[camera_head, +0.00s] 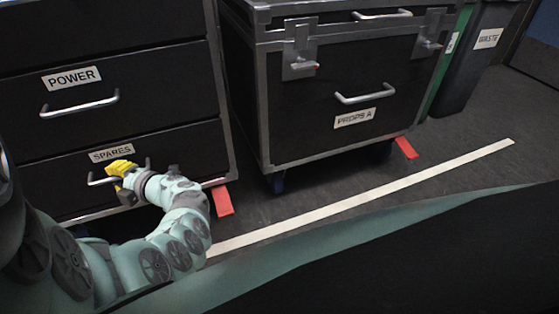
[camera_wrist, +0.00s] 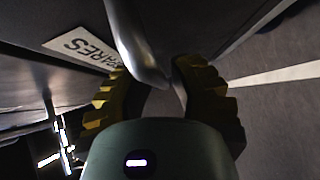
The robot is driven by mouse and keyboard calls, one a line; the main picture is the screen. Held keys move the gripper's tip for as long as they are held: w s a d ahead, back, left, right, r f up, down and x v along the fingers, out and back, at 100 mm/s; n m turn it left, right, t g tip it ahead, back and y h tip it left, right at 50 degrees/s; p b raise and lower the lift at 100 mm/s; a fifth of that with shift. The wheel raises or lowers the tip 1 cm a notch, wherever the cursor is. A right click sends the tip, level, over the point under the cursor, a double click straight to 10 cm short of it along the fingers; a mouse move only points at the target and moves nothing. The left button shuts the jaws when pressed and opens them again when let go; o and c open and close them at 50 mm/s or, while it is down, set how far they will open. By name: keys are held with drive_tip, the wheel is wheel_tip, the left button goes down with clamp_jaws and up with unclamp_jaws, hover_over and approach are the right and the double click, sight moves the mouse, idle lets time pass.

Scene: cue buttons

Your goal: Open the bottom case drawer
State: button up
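The bottom case drawer (camera_head: 66,176), labelled SPARES, is the lowest drawer of the left case. Its front looks flush with the case. Its silver bar handle (camera_head: 101,182) is partly hidden by my gripper (camera_head: 122,168), whose yellow fingers are at the handle's right part. In the wrist view, the handle (camera_wrist: 143,50) comes down from the top between the two yellow fingers of my gripper (camera_wrist: 158,80). The SPARES label (camera_wrist: 85,47) is left of the handle there.
The POWER drawer (camera_head: 150,84) with its own handle is above. A PROPS A case (camera_head: 400,77) stands to the right, with a gap between the cases. Red floor pieces (camera_head: 222,201) lie by the cases. A white floor strip (camera_head: 370,195) runs across open floor. A WASTE bin (camera_head: 475,65) is behind.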

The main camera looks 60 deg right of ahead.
clamp_jaws()
drive_tip(key=shift+s, duration=0.15)
